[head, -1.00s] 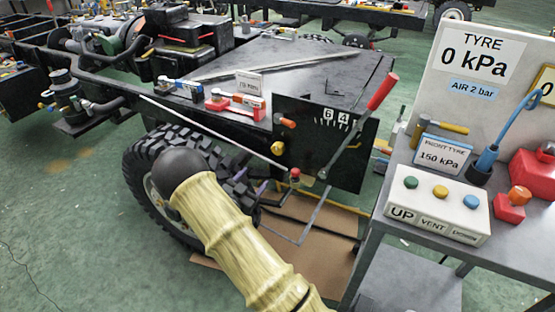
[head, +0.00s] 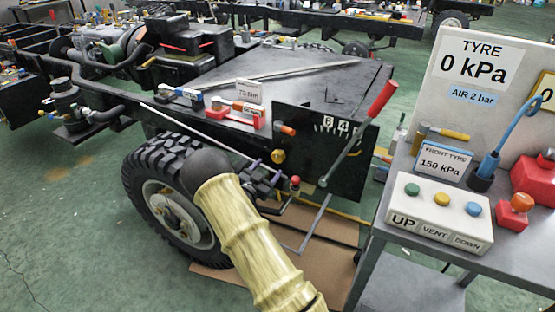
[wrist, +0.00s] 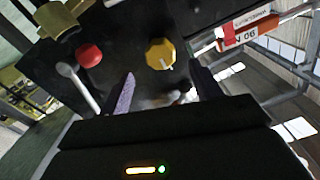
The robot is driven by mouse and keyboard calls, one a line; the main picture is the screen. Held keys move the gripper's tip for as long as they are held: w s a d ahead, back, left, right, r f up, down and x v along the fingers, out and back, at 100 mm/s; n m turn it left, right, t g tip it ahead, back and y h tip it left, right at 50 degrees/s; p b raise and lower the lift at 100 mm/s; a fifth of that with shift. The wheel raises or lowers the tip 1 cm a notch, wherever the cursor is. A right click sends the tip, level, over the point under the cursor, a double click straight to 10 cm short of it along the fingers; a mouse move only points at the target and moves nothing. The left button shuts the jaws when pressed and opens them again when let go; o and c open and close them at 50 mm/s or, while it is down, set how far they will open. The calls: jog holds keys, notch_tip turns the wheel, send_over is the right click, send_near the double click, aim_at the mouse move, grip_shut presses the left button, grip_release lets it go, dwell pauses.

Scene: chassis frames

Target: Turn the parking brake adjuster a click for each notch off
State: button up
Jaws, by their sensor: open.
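The yellow adjuster knob (head: 278,156) sits on the black side panel (head: 345,180). In the wrist view the yellow knob (wrist: 160,53) shows a pale mark on its lower edge. My gripper (head: 265,172) is just below and left of the knob in the head view. In the wrist view its purple-tipped fingers (wrist: 165,92) are spread apart and empty, short of the knob. The parking brake lever with a red handle (head: 382,98) leans up to the right. Numbers 6 and 4 show on a notch scale (head: 335,122) behind it; the full scale is not readable.
An orange knob (head: 287,129) is above the yellow one, and a red knob (head: 295,181) below right. A thin rod (head: 205,133) runs beside my arm. The wheel (head: 165,200) is beneath it. A bench with a control box (head: 436,219) stands right.

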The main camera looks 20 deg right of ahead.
aim_at(276, 159)
jog(key=x, duration=0.8)
jog(key=shift+b, duration=0.4)
jog(key=shift+c, duration=0.4)
jog(key=c, duration=0.9)
